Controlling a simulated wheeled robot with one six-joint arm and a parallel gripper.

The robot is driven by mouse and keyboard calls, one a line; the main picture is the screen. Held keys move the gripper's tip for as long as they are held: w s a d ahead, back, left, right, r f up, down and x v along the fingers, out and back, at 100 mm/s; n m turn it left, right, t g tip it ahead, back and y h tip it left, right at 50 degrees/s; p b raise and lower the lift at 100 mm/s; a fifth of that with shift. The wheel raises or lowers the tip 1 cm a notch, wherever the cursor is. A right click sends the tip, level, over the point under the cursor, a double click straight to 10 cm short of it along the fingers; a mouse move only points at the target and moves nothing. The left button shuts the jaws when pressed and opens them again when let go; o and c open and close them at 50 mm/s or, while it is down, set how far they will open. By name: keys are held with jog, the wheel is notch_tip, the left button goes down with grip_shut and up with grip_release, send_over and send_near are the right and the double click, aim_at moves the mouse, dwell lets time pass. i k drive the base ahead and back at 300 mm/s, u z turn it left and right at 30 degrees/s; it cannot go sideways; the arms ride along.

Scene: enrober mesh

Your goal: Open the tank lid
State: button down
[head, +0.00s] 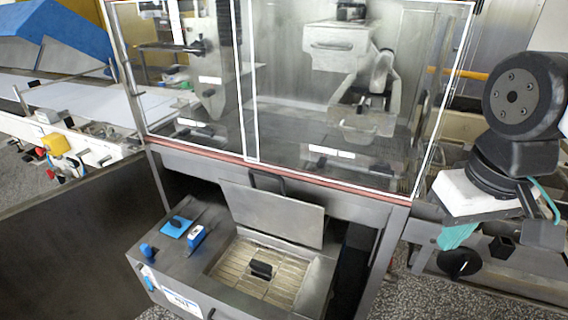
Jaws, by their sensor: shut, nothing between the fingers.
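The tank lid (278,214) is a flat metal panel in the head view, with a dark handle (268,181) at its top edge. It stands raised and tilted back behind the tank opening, near the front frame of the machine. The tank (322,275) is open below it. A pale mesh grid with a black grip (261,270) shows inside. My gripper (455,238) is at the right, with teal fingers below a white body. It is shut and empty, well to the right of the lid and apart from it.
A clear-windowed enclosure with a reddish lower edge (290,174) stands above and behind the tank. Blue items (176,227) lie on the tank's left top. A black round knob (460,262) sits below my gripper. A conveyor (100,98) is at the left.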

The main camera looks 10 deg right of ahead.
aim_at(301, 222)
jog(key=z, duration=1.05)
jog(key=k, duration=0.8)
jog(key=u, duration=1.25)
jog(key=i, duration=0.5)
jog(key=u, duration=0.05)
